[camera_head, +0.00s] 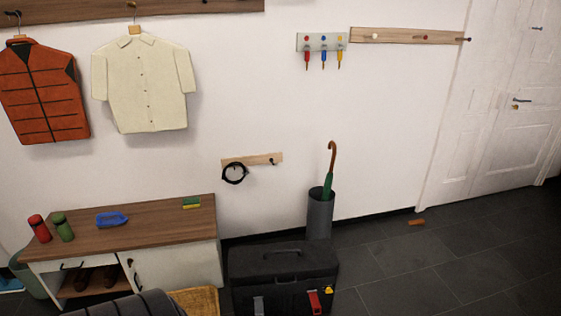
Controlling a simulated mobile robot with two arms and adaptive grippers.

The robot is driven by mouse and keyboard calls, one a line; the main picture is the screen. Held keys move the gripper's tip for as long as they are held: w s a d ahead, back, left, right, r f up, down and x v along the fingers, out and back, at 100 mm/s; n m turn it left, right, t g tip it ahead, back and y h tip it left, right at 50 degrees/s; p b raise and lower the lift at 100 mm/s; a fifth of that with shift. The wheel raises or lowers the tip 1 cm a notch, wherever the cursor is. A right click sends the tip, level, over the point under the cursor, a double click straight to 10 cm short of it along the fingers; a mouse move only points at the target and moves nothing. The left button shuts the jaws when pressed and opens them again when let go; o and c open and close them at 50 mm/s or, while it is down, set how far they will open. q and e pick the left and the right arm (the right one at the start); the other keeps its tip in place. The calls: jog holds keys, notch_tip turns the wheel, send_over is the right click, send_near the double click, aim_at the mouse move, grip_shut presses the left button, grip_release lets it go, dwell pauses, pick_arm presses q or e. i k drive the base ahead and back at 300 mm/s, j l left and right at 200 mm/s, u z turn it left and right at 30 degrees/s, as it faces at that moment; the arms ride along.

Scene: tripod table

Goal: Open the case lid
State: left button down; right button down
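A black case (283,265) stands on the floor at the bottom centre of the head view. Its lid appears shut, with a dark handle (282,252) on top. A grey latch (258,304) shows on the left of its front. A red latch (315,302) shows on the right, with a small yellow piece (328,290) beside it. The lower part of the case is cut off by the picture's edge. Neither of my grippers is in view.
An umbrella stand (319,215) is close behind the case. Open tiled floor (440,265) lies to the right.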

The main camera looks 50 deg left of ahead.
aim_at(255, 265)
jog(key=u, duration=1.6)
